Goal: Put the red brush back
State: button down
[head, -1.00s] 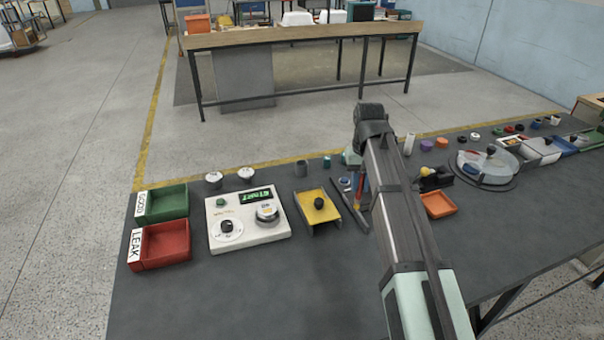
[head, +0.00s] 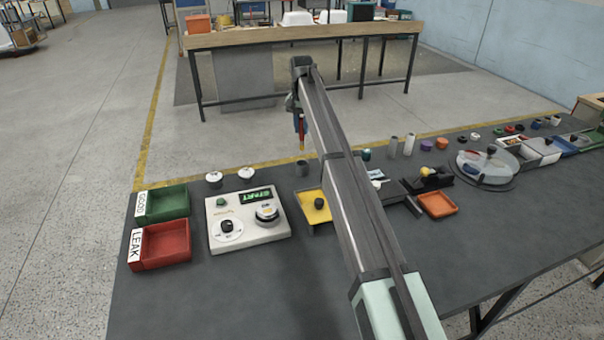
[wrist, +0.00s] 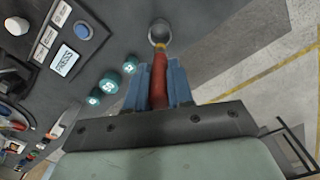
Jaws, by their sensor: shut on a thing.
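The red brush (head: 302,127) hangs roughly upright from my gripper (head: 298,113), its yellowish tip pointing down. In the wrist view the red brush (wrist: 158,84) lies between the blue fingers of my gripper (wrist: 158,75), which are shut on it. A small dark grey cup (head: 302,169) stands at the bench's far edge, below the brush in the head view. In the wrist view the grey cup (wrist: 160,33) shows just past the brush's tip. The gap between tip and cup is hard to judge.
Two white-topped round pieces (head: 214,178) and a white tester box (head: 247,218) stand left of the cup. A yellow stand (head: 313,205) is in front of it. Green (head: 178,203) and red (head: 167,247) trays sit far left. My arm hides part of the bench.

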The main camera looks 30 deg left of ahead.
jog(key=shift+m, duration=0.4)
jog(key=shift+f, duration=5)
jog(key=shift+f, duration=0.15)
jog(key=c, duration=1)
grip_release()
notch_tip(320, 180, up, 12)
jog(key=shift+r, duration=0.2)
